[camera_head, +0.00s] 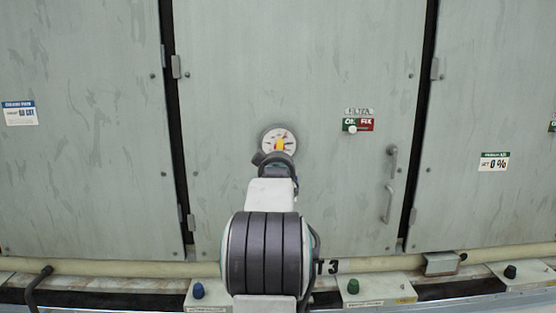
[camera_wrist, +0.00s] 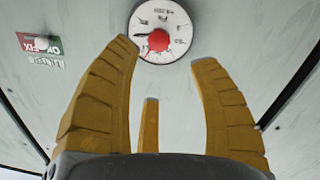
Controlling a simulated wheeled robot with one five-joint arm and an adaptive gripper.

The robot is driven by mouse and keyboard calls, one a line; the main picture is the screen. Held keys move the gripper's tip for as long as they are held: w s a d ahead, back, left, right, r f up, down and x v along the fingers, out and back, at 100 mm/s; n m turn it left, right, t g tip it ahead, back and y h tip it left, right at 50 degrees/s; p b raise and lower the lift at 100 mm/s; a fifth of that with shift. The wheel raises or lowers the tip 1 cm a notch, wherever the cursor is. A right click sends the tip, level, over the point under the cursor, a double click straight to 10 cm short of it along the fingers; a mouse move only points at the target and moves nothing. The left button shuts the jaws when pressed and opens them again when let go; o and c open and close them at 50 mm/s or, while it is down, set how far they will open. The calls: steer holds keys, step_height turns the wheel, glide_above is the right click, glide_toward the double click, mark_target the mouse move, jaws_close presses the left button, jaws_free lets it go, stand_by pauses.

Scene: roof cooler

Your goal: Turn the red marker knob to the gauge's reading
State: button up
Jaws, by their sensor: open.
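The round white gauge (camera_head: 265,139) is on the middle grey door panel, partly hidden behind my arm in the head view. In the wrist view the gauge (camera_wrist: 176,20) shows whole, with dark printed marks too small to read. The red marker knob (camera_wrist: 158,40) sits at its centre. A short dark mark lies left of the knob, seemingly a needle; its exact reading cannot be told. My gripper (camera_wrist: 163,58) has its yellow fingers spread open and empty. It faces the gauge, with the fingertips just below the knob in the picture, apart from it.
A green-and-red filter label with a small white knob (camera_head: 353,129) is right of the gauge; it appears inverted in the wrist view (camera_wrist: 40,44). A door handle (camera_head: 389,185) is further right. A pale pipe (camera_head: 400,262) runs along the bottom.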

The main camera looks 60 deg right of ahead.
steer(key=shift+s+a, duration=0.2)
steer(key=shift+a, duration=0.2)
steer(key=shift+w+d+f+m+p, duration=0.1)
steer(key=shift+w+d+m+p, duration=1)
steer(key=shift+d+m, duration=1)
steer(key=shift+w+d+f+m+p, duration=0.1)
steer(key=shift+w+d+m+p, duration=1.05)
steer(key=shift+m, duration=1.55)
steer(key=shift+w+d+m+p, duration=0.65)
steer(key=shift+d+m+p, duration=0.8)
steer(key=shift+d+m, duration=0.8)
